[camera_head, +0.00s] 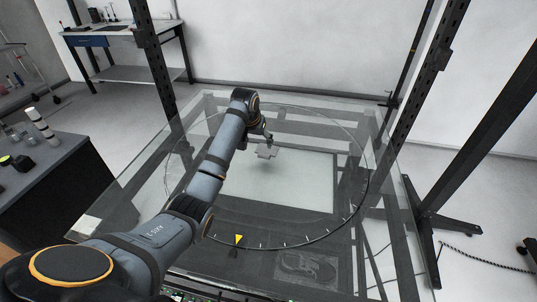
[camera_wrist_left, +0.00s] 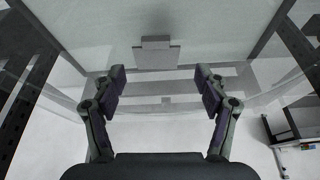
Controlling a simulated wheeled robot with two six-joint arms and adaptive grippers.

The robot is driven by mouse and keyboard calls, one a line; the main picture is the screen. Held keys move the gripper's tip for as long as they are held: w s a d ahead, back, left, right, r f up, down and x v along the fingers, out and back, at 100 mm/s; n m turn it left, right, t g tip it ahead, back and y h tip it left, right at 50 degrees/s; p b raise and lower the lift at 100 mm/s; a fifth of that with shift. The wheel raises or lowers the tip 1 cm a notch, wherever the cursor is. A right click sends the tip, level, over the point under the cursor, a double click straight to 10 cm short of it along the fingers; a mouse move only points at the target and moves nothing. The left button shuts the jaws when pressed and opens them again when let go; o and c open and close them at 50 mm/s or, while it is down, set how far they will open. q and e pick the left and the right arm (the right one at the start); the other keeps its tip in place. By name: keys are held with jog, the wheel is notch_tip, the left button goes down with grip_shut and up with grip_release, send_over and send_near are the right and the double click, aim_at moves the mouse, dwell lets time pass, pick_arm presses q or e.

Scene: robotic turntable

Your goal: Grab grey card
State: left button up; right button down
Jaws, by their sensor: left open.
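The grey card (camera_head: 267,153) is a small pale grey piece over the glass turntable (camera_head: 327,225), near its middle. In the left wrist view the card (camera_wrist_left: 157,57) lies ahead of the fingertips, centred between them, with a narrower tab at its top edge. My left gripper (camera_wrist_left: 160,82) is open and empty, its two fingers spread wide on either side of the card's line. In the head view my left gripper (camera_head: 266,141) is small, just behind the card. I cannot tell the exact gap between them. My right gripper is not in view.
Dark upright posts (camera_head: 152,55) and a metal frame surround the glass. A dark side table (camera_head: 70,160) with small items stands at the left. A workbench (camera_head: 120,35) is at the back left. The glass around the card looks clear.

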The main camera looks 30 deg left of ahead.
aim_at(264, 155)
pick_arm(q)
jog(key=x, duration=0.4)
jog(key=shift+s+f, duration=0.1)
jog(key=shift+w+f, duration=0.25)
jog(key=shift+f, duration=0.15)
jog(key=shift+w+d+f+p, duration=0.1)
jog(key=shift+w+f+p, duration=0.05)
jog(key=shift+f+p, duration=0.2)
jog(key=x, duration=0.3)
jog(key=shift+w+d+f, duration=0.2)
jog(key=shift+w, duration=0.05)
jog(key=shift+w+f, duration=0.15)
jog(key=shift+f, duration=0.15)
jog(key=c, duration=1)
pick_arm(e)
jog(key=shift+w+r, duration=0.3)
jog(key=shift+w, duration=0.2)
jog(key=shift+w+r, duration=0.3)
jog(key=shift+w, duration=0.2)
